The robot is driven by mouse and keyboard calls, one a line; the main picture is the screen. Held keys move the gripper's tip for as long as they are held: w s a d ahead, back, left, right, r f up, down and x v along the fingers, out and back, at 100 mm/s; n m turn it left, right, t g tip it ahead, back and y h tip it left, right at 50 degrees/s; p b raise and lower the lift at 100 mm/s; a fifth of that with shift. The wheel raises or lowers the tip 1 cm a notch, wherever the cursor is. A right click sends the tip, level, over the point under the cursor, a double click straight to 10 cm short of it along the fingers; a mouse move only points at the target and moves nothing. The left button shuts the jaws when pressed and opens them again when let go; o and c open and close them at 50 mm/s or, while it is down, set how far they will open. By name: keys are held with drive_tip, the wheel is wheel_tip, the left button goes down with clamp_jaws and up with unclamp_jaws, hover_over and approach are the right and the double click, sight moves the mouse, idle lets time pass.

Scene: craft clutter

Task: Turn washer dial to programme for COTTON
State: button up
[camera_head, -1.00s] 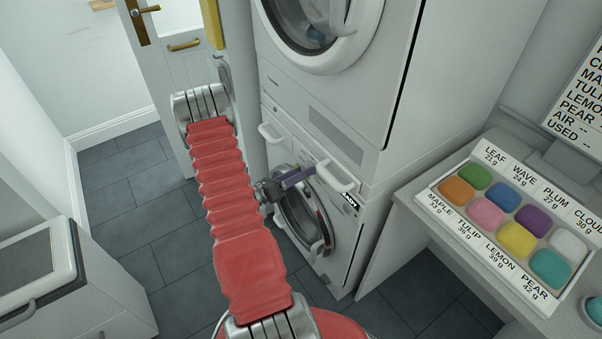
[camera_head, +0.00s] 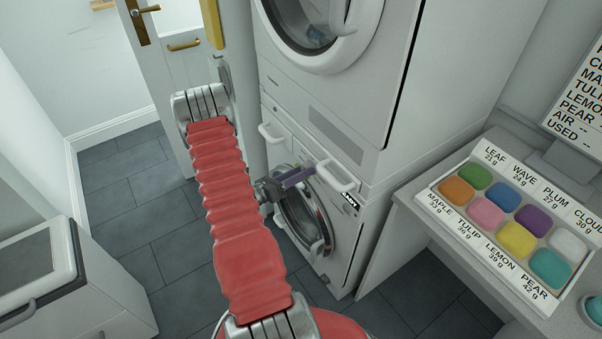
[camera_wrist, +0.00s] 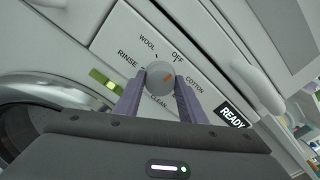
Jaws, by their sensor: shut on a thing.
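The mark points roughly towards the COTTON label (camera_wrist: 195,85). The labels OFF, WOOL, RINSE and CLEAN also stand around the dial. My gripper (camera_wrist: 162,82) has its two purple fingers on either side of the dial, shut on it. In the head view my gripper (camera_head: 298,177) reaches the upper front of the lower washer (camera_head: 345,235); the dial is hidden there.
A lit display (camera_wrist: 232,115) reads READY, right of the dial. A white bar handle (camera_head: 336,177) sticks out close to my gripper. Another machine (camera_head: 330,100) is stacked above. A table (camera_head: 430,225) with a tray of coloured blocks (camera_head: 438,190) stands at the right.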

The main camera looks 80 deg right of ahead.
drive_tip(key=m, duration=0.9)
drive_tip(key=shift+f, duration=0.1)
drive_tip(key=shift+m, duration=0.4)
drive_tip(key=o, duration=1)
drive_tip(key=shift+o, duration=0.2)
drive_tip(key=shift+w+a, duration=0.1)
drive_tip(key=v, duration=1.3)
drive_tip(key=shift+w+a, duration=0.2)
drive_tip(key=shift+w, duration=0.1)
